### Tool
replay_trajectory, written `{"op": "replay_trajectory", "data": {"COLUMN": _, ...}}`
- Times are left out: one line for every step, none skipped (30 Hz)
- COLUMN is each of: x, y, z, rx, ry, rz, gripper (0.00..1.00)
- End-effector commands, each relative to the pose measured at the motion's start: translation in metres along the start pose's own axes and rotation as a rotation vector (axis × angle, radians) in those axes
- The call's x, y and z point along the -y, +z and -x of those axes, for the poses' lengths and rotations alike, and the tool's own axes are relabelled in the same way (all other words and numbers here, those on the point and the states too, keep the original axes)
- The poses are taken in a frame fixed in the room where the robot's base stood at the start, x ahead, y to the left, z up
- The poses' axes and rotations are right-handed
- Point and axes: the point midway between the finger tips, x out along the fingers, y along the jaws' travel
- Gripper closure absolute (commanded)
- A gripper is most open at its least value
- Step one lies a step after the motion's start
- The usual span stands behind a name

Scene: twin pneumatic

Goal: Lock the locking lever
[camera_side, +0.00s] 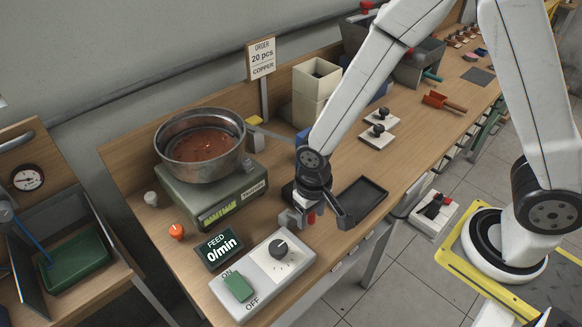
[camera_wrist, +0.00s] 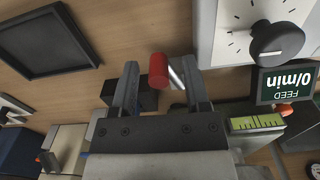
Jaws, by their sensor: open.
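A red cylindrical knob (camera_wrist: 158,71) on a pale metal rod, which looks like the locking lever, shows in the wrist view between the two fingers of my gripper (camera_wrist: 157,78). The lever's base is mostly hidden by my gripper and arm.
The control box (camera_side: 296,260) with black dial and green switch (camera_side: 238,287) stands close in front. The feed display (camera_side: 219,250) reads 0/min. A black tray (camera_side: 362,197) lies right of my gripper. A steel bowl feeder (camera_side: 202,178) with copper pieces stands left.

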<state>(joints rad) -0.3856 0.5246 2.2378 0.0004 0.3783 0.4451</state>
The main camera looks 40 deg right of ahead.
Motion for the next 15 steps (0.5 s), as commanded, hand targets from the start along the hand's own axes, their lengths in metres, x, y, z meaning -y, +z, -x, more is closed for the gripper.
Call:
{"op": "replay_trajectory", "data": {"x": 0.0, "y": 0.0, "z": 0.0, "rx": 0.0, "ry": 0.0, "rz": 0.0, "gripper": 0.4}}
{"op": "replay_trajectory", "data": {"x": 0.0, "y": 0.0, "z": 0.0, "rx": 0.0, "ry": 0.0, "rz": 0.0, "gripper": 0.4}}
{"op": "replay_trajectory", "data": {"x": 0.0, "y": 0.0, "z": 0.001, "rx": 0.0, "ry": 0.0, "rz": 0.0, "gripper": 0.4}}
{"op": "replay_trajectory", "data": {"x": 0.0, "y": 0.0, "z": 0.002, "rx": 0.0, "ry": 0.0, "rz": 0.0, "gripper": 0.4}}
{"op": "replay_trajectory", "data": {"x": 0.0, "y": 0.0, "z": 0.003, "rx": 0.0, "ry": 0.0, "rz": 0.0, "gripper": 0.4}}
{"op": "replay_trajectory", "data": {"x": 0.0, "y": 0.0, "z": 0.004, "rx": 0.0, "ry": 0.0, "rz": 0.0, "gripper": 0.4}}
{"op": "replay_trajectory", "data": {"x": 0.0, "y": 0.0, "z": 0.005, "rx": 0.0, "ry": 0.0, "rz": 0.0, "gripper": 0.4}}
{"op": "replay_trajectory", "data": {"x": 0.0, "y": 0.0, "z": 0.007, "rx": -0.001, "ry": 0.0, "rz": 0.0, "gripper": 0.4}}
{"op": "replay_trajectory", "data": {"x": 0.0, "y": 0.0, "z": 0.009, "rx": -0.001, "ry": 0.0, "rz": 0.0, "gripper": 0.4}}
{"op": "replay_trajectory", "data": {"x": 0.0, "y": 0.0, "z": 0.011, "rx": -0.001, "ry": -0.001, "rz": 0.0, "gripper": 0.4}}
{"op": "replay_trajectory", "data": {"x": 0.0, "y": -0.001, "z": 0.013, "rx": -0.002, "ry": -0.001, "rz": 0.0, "gripper": 0.4}}
{"op": "replay_trajectory", "data": {"x": 0.0, "y": 0.0, "z": 0.017, "rx": -0.001, "ry": -0.001, "rz": 0.0, "gripper": 0.4}}
{"op": "replay_trajectory", "data": {"x": 0.0, "y": 0.0, "z": 0.019, "rx": -0.001, "ry": -0.001, "rz": 0.0, "gripper": 0.4}}
{"op": "replay_trajectory", "data": {"x": 0.0, "y": 0.0, "z": 0.022, "rx": -0.002, "ry": -0.001, "rz": 0.0, "gripper": 0.4}}
{"op": "replay_trajectory", "data": {"x": 0.0, "y": 0.0, "z": 0.026, "rx": -0.002, "ry": -0.001, "rz": 0.0, "gripper": 0.4}}
